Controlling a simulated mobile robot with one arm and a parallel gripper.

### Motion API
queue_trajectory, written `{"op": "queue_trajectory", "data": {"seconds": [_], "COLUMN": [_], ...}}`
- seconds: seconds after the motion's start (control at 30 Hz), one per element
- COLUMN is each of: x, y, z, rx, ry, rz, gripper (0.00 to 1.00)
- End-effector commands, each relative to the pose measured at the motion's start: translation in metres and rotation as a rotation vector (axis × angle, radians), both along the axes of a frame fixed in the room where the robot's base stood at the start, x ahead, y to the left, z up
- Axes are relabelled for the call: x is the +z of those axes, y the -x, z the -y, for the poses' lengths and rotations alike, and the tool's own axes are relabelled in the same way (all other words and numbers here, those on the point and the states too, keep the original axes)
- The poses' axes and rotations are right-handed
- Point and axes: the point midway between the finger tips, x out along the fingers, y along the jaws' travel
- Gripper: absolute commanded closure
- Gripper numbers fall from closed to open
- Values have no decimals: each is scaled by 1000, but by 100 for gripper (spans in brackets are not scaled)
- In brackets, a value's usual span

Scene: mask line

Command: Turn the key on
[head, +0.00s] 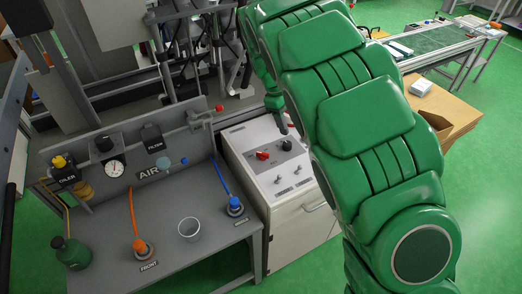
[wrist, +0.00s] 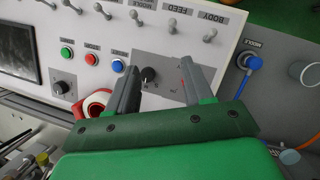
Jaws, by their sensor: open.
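A white control cabinet (head: 272,180) has a grey plate on top with a red rotary switch (head: 262,155) and a small black knob or key (head: 286,145). In the wrist view the black piece (wrist: 148,75) shows between the fingers of my gripper (wrist: 168,75), nearer the left finger. I cannot tell for sure whether it is the key. A sliver of red beside the right finger may be the red switch, mostly hidden. My gripper is open and holds nothing.
The wrist view shows green, red and blue buttons (wrist: 91,59), another black knob (wrist: 61,87), several toggles and a red-white ring (wrist: 95,103). A grey bench (head: 200,258) beside the cabinet carries a cup (head: 189,229), a blue plug (head: 234,206) and an orange plug (head: 140,246).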

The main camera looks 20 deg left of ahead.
Motion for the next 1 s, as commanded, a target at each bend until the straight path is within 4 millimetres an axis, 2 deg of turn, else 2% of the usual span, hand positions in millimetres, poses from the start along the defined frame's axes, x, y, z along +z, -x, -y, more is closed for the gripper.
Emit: {"op": "queue_trajectory", "data": {"seconds": [0.03,0.3,0.5,0.7,0.87,1.0], "x": [-12,-58,-82,-91,-98,-112], "y": [-3,-9,-5,-4,-3,-3], "z": [-12,-76,-107,-116,-112,-106], "rx": [40,250,355,387,386,385], "ry": [8,34,43,46,47,48], "rz": [-15,-71,-103,-114,-115,-116], "gripper": [49,49,49,49,49,49]}}
